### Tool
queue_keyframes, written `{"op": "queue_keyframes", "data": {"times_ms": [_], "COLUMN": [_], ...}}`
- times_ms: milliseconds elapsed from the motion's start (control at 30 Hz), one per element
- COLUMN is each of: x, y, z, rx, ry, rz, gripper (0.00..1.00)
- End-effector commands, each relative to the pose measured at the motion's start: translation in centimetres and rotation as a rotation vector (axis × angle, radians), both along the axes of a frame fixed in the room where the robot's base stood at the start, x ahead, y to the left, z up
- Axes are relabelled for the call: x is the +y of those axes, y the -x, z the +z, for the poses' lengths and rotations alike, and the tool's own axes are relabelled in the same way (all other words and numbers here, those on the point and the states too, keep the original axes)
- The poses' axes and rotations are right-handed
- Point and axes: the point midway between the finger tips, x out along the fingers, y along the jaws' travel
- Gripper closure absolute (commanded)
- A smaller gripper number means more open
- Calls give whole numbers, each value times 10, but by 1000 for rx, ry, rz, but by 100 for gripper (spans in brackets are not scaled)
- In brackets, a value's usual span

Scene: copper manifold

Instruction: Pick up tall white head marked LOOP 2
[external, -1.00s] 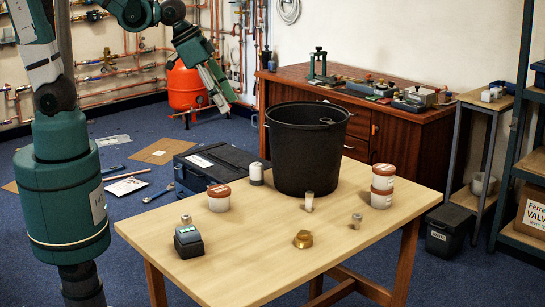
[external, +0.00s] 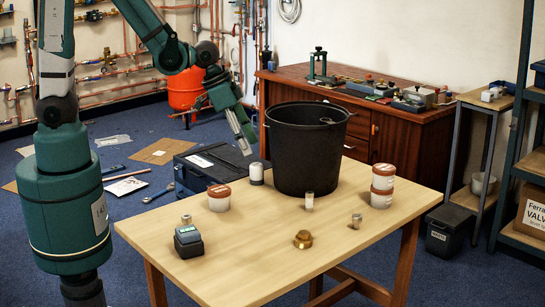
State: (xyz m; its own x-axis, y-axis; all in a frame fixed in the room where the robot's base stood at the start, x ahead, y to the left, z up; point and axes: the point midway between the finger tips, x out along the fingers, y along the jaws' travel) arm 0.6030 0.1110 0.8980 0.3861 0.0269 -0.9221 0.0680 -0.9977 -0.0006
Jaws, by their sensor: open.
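Two small whitish upright pieces stand on the table (external: 250,270). No LOOP 2 marking is legible on either, so I cannot tell which is the tall white head. My gripper (external: 247,145) is open and empty, pointing down in the air, at the upper left of the bucket in the picture, above the dark-topped cylinder. It touches nothing that I can see.
The large black bucket (external: 306,150) is a tall obstacle. Lidded tubs stand left (external: 219,199) and right (external: 381,191). A dark device (external: 188,240), a brass fitting (external: 303,240) and a small metallic piece (external: 357,221) are nearer the front. The front middle of the table is clear.

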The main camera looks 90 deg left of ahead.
Motion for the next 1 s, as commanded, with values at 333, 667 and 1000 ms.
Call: {"op": "queue_keyframes", "data": {"times_ms": [333, 667, 1000], "x": [3, 3, 3], "y": [-2, -3, -11], "z": [-9, -13, -31], "rx": [5, 5, 5], "ry": [1, 1, 1], "rz": [2, 2, 1], "gripper": [56, 56, 56]}}
